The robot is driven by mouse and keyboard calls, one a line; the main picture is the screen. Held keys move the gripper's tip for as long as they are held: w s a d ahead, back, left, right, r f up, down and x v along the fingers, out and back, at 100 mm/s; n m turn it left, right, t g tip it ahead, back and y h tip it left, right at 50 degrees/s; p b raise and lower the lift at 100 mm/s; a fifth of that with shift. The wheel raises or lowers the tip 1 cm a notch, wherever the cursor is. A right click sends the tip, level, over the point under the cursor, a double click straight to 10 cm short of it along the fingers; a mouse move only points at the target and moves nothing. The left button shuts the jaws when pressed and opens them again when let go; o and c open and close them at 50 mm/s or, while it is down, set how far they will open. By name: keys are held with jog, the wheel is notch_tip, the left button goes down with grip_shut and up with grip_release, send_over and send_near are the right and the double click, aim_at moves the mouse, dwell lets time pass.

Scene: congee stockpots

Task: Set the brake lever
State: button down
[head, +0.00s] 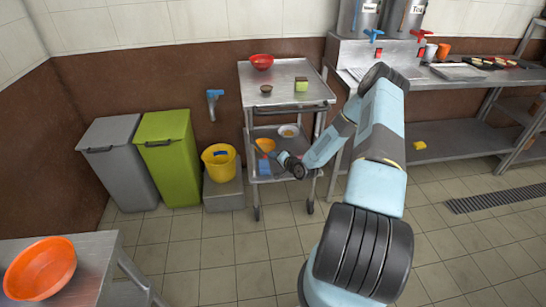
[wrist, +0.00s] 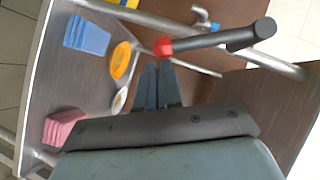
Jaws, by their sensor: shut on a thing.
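The brake lever (wrist: 215,40) is a dark grey bar with a black end and a red tip (wrist: 163,47), beside a metal tube of the cart in the wrist view. My gripper (wrist: 160,68) is shut on the lever at its red tip, with the two dark fingers close together there. In the head view my gripper (head: 283,157) is at the right side of the steel cart (head: 285,98), level with its lower shelf. The lever cannot be made out in that view.
The cart's lower shelf holds a blue stack (wrist: 87,36), an orange bowl (wrist: 120,60) and a pink stack (wrist: 64,128). A red bowl (head: 261,61) stands on top. Bins and a yellow bucket (head: 219,163) stand left. A steel counter (head: 460,82) is at right. Floor in front is clear.

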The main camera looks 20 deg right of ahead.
jog(key=shift+a+f, duration=0.1)
jog(key=shift+a, duration=0.4)
jog(key=shift+s, duration=0.1)
jog(key=s+d+r, duration=0.3)
jog(key=s+d, duration=0.5)
jog(key=s, duration=0.2)
jog(key=shift+r, duration=0.4)
jog(key=shift+r, duration=0.1)
